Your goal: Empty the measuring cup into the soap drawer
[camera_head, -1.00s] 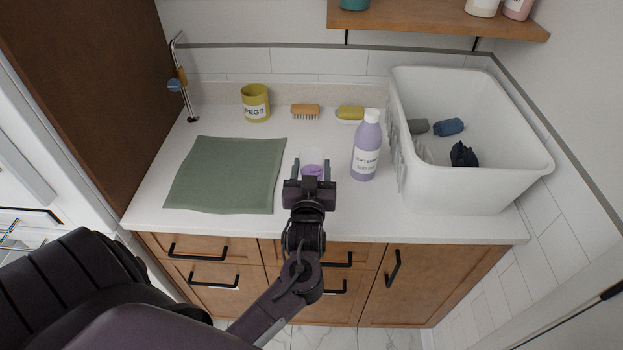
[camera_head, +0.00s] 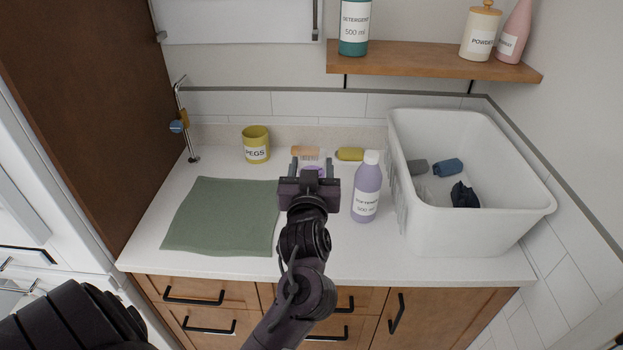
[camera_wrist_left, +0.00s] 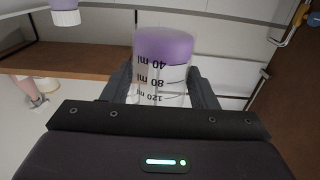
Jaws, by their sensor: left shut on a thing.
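My left gripper (camera_head: 309,178) is shut on the clear measuring cup (camera_head: 311,159), above the counter to the left of the softener bottle. In the left wrist view the measuring cup (camera_wrist_left: 162,62) is between the fingers, with purple liquid at its closed end and markings of 40, 80 and 120 ml. The markings appear upside down in that view. I cannot make out the soap drawer; white fronts with dark handles show at the left edge of the head view. My right gripper is out of view.
A purple softener bottle (camera_head: 367,192) stands right of the gripper, beside a white laundry basket (camera_head: 460,232). A green cloth (camera_head: 221,217) lies left. A pegs pot (camera_head: 256,146), brush (camera_head: 305,152) and yellow soap (camera_head: 350,154) stand behind. A shelf (camera_head: 430,62) holds bottles above.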

